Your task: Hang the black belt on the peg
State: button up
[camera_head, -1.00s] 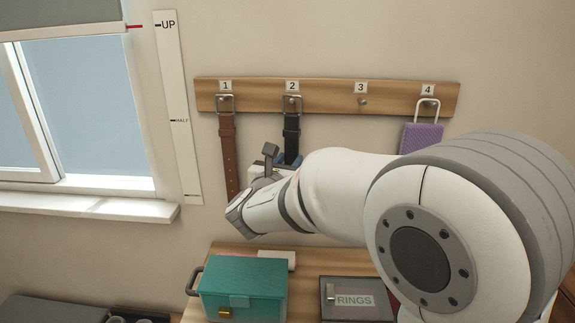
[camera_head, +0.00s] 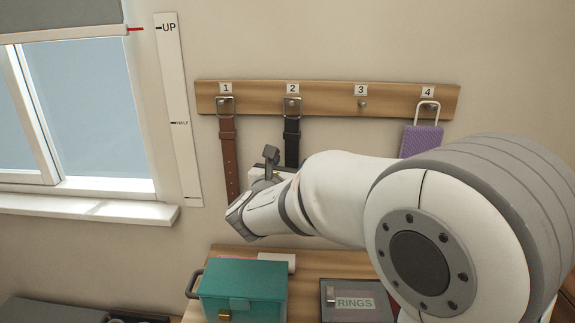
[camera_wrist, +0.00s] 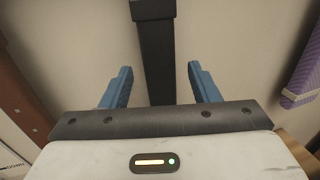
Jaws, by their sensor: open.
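The black belt (camera_head: 292,135) hangs by its buckle at peg 2 (camera_head: 292,103) on the wooden rail, its strap straight down against the wall. Its lower part is hidden behind my arm in the head view. In the wrist view the black strap (camera_wrist: 156,60) runs down between the two blue fingers of my gripper (camera_wrist: 160,85). The fingers are open, with a gap on each side of the strap. Peg 3 (camera_head: 362,104) is bare.
A brown belt (camera_head: 228,150) hangs at peg 1, and a purple item (camera_head: 421,140) hangs at peg 4. Below stand a teal box (camera_head: 243,290) and a case marked RINGS (camera_head: 350,300) on a wooden surface (camera_head: 300,263). A window (camera_head: 90,110) is at left.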

jog(key=shift+s, duration=0.1)
jog(key=v, duration=0.7)
jog(key=s+d+f+m+g+h, duration=0.1)
jog(key=s+d+f+m+g, duration=0.3)
jog(key=d, duration=0.3)
jog(key=s+d+f+m+g+h+p, duration=0.1)
jog(key=s+d+f+m+g, duration=0.15)
jog(key=d+m, duration=0.45)
jog(key=s+d+f+m+g+h, duration=0.1)
jog(key=s+d+f+m+g, duration=0.1)
jog(key=s+d+m+g, duration=0.35)
jog(key=s+f+m+g+y+p, duration=0.1)
jog(key=s+f+m+y, duration=0.3)
jog(key=m, duration=1.2)
jog(key=shift+s+a+g+y, duration=0.65)
jog(key=shift+s+y, duration=1.45)
jog(key=shift+s, duration=1.35)
jog(key=shift+d, duration=0.2)
jog(key=shift+c, duration=0.3)
